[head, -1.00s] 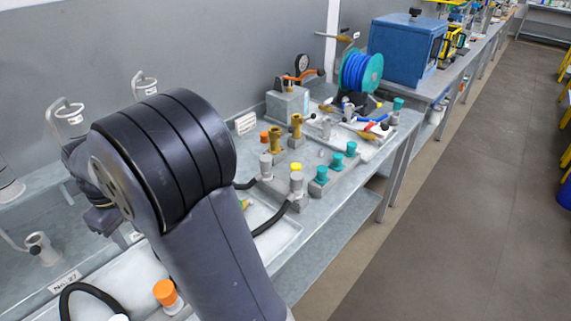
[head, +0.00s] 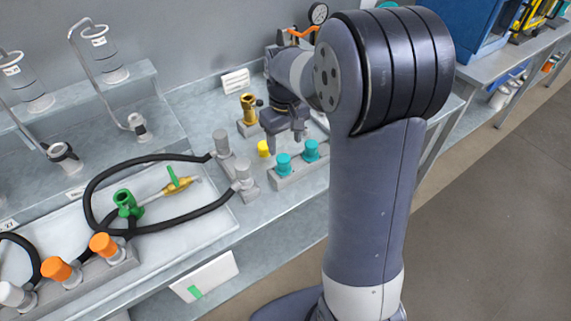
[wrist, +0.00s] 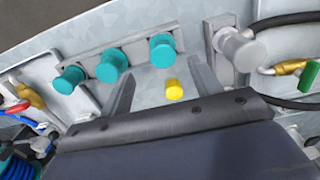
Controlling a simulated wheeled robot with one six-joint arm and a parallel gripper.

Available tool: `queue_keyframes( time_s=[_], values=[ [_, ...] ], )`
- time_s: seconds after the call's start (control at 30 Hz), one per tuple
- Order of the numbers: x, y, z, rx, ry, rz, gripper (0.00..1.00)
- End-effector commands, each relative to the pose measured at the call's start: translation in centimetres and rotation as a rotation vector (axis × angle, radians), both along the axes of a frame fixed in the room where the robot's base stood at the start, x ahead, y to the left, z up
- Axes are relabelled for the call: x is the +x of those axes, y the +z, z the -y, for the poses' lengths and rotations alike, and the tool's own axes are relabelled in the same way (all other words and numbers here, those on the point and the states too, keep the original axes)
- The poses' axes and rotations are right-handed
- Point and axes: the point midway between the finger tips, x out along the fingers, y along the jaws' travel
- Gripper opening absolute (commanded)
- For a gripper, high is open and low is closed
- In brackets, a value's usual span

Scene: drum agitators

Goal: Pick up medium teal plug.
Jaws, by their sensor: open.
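Three teal plugs stand in a row on a grey rack (wrist: 88,60). My gripper (head: 285,138) is open and empty above and behind the rack. In the wrist view its fingers (wrist: 161,68) spread toward the right teal plug, apart from it.
A yellow plug (head: 263,149) lies between my fingers in the wrist view (wrist: 174,90). Grey plugs with black hoses (head: 242,172) stand beside the rack. A brass fitting (head: 248,108) stands behind.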

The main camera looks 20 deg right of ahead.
Motion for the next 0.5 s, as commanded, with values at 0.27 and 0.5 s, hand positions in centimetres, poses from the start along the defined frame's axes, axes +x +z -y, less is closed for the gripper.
queue_keyframes(
  time_s=[0.27,0.5],
  values=[
    [0.0,-3.0,-0.1,0.000,0.000,-0.001,0.60],
    [0.2,-5.9,-0.3,-0.001,0.000,-0.005,0.60]
  ],
)
